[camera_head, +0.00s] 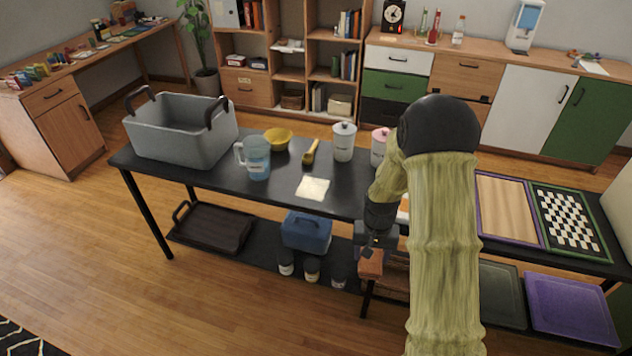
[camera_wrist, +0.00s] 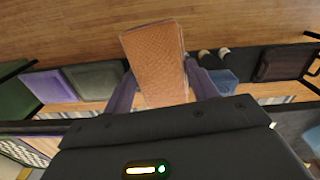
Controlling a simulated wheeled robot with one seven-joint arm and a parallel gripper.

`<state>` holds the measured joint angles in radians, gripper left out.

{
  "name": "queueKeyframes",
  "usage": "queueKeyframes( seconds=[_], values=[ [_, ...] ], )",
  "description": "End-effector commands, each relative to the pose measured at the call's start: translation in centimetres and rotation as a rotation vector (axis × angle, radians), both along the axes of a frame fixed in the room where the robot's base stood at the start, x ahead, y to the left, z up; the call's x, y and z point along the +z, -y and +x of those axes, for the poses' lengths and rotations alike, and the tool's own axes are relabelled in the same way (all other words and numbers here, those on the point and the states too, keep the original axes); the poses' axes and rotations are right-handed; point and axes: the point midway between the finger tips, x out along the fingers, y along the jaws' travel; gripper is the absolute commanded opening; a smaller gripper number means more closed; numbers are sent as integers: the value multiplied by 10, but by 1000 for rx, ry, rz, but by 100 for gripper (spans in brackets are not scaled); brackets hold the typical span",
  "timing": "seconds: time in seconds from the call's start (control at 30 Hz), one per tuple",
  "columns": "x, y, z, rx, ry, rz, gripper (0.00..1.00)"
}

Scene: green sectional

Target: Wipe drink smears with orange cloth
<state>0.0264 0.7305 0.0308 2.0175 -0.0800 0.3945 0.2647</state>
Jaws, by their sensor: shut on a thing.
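My gripper (camera_head: 372,250) hangs in front of the long black table (camera_head: 225,178), low near its front edge. It is shut on a folded orange cloth (camera_head: 370,266). In the wrist view the cloth (camera_wrist: 153,58) sticks out between the two fingers of my gripper (camera_wrist: 162,88), against the wood floor. A pale cream square (camera_head: 313,188) lies flat on the tabletop, left of my arm. I cannot make out drink smears for certain; my arm hides part of the tabletop.
On the table stand a grey tub (camera_head: 180,135), a blue-filled jug (camera_head: 256,158), a yellow bowl (camera_head: 278,138), a scoop (camera_head: 311,152), a white canister (camera_head: 344,141) and a pink-lidded one (camera_head: 379,146). A chessboard (camera_head: 570,222) lies at right. The lower shelf holds a blue box (camera_head: 306,232).

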Motion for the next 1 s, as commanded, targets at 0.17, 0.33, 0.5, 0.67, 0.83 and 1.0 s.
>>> queueKeyframes(
  seconds=[0.17, 0.33, 0.5, 0.67, 0.83, 1.0],
  values=[
    [-27, 0, -1, 50, -5, 0, 40],
    [-55, -1, -4, 105, -6, 2, 40],
    [-84, -2, -8, 164, -5, 7, 40],
    [-97, -3, -10, 196, -1, 10, 40],
    [-97, -3, -9, 196, 0, 10, 40],
    [-97, -3, -10, 195, -1, 10, 40]
  ],
)
